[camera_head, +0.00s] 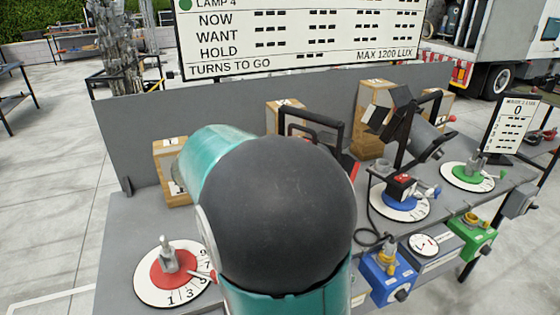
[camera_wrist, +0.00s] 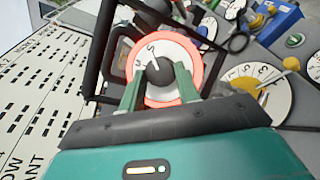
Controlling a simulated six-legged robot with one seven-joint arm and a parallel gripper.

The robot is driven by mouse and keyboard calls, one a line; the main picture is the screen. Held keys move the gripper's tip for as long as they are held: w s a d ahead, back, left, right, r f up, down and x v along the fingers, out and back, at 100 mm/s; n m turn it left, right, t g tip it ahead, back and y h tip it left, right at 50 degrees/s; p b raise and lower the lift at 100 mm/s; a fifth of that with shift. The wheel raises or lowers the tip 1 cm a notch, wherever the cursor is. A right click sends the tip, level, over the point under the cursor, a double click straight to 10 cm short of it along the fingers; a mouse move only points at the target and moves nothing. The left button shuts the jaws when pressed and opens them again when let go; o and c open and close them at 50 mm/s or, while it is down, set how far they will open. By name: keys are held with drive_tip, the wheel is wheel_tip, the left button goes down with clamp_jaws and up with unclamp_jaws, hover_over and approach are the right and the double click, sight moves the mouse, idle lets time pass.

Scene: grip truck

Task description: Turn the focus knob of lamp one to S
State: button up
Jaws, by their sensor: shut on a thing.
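In the wrist view, the focus knob (camera_wrist: 160,72) is a dark round knob at the middle of a white dial face (camera_wrist: 172,50) with a red rim. A letter S shows near the top of the face, with other marks to its left that are hard to read. My gripper (camera_wrist: 159,84) has its two green fingers on either side of the knob, shut on it. The knob's pointer direction is not clear. In the head view my own arm hides the gripper, the knob and most of this lamp; only a red edge (camera_head: 347,167) shows beside the arm.
A red turntable dial (camera_head: 172,268) with numbers stands at the bench's left. Blue (camera_head: 400,203) and green (camera_head: 467,176) dials stand right, with small boxes below them. Black lamp frames (camera_wrist: 92,50) stand close to the gripper's left. A readout board (camera_head: 300,40) stands behind.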

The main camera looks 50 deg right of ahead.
drive_tip(key=o, duration=1)
drive_tip(key=shift+c, duration=0.2)
drive_tip(key=shift+a, duration=0.1)
drive_tip(key=v, duration=1.3)
drive_tip(key=shift+w+a+r, duration=0.2)
drive_tip(key=shift+a, duration=0.15)
drive_tip(key=s+a+f+m+t+y, duration=0.1)
drive_tip(key=s+a+f+t+y, duration=0.2)
drive_tip(key=a, duration=0.4)
drive_tip(key=s+a+f+m+t+y, duration=0.1)
drive_tip(key=s+a+f+t+y, duration=0.2)
drive_tip(key=a+t+y, duration=0.2)
drive_tip(key=s+a+f+t+y, duration=0.3)
drive_tip(key=a+y, duration=0.3)
drive_tip(key=a, duration=0.4)
drive_tip(key=shift+s+a+f+m+t+y, duration=0.2)
drive_tip(key=shift+m+t+y, duration=0.15)
drive_tip(key=shift+t, duration=0.35)
